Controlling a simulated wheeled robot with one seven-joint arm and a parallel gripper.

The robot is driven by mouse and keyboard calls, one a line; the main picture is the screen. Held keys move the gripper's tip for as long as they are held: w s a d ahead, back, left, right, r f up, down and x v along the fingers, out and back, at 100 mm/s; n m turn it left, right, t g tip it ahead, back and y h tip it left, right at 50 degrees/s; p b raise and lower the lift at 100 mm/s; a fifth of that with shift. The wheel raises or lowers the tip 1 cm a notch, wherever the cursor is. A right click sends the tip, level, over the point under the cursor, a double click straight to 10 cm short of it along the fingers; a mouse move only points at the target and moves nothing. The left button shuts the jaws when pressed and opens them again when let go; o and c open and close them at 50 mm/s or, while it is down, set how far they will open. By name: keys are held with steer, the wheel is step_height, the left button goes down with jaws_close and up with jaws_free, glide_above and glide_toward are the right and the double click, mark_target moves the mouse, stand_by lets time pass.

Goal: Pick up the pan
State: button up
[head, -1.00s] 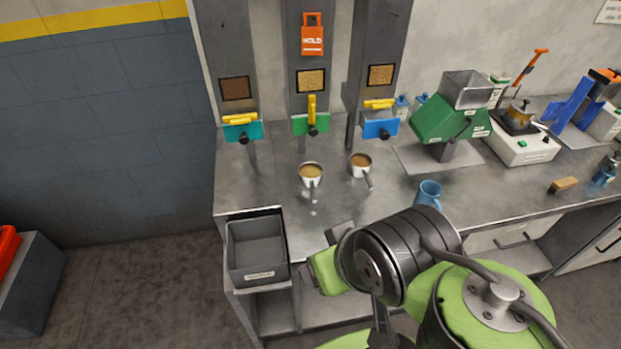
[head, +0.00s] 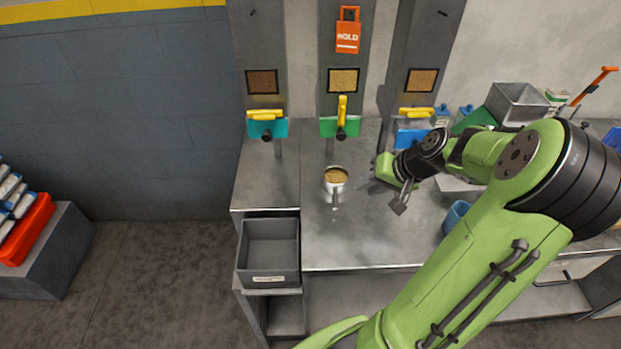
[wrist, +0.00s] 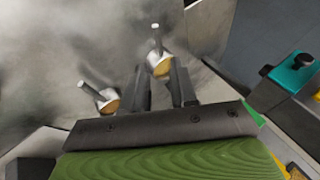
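Two small metal pans with grainy tan contents and handles show in the wrist view. One pan (wrist: 160,66) lies in line with the gap between my fingers, and another pan (wrist: 107,101) lies to the left of them. In the head view only one pan (head: 336,181) shows, upright on the steel bench below the middle dispenser, its handle toward the front. The second is hidden behind my gripper and wrist. My gripper (wrist: 162,88) is open, its two dark fingers apart with nothing visibly held. In the head view it is to the right of the visible pan.
Teal (head: 267,127), green (head: 341,126) and blue (head: 411,138) dispenser valves hang over the back of the steel bench (head: 270,188). A grey bin (head: 269,281) sits at the front left. A blue mug (head: 455,214) stands right, partly behind my arm. The bench's left end is clear.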

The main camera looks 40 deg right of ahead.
steer(key=d+t, duration=0.1)
steer(key=d, duration=0.1)
steer(key=b, duration=0.3)
glide_toward(335, 191)
steer(key=f, duration=0.1)
steer(key=a+f, duration=0.1)
steer(key=f, duration=0.1)
steer(key=shift+w+a, duration=0.25)
steer(key=shift+w, duration=0.05)
steer(key=b+x, duration=0.1)
steer(key=x, duration=0.4)
steer(key=shift+f, duration=0.25)
steer(key=shift+s+a+r, duration=0.1)
steer(key=shift+s, duration=0.05)
steer(key=shift+c, duration=0.3)
jaws_close()
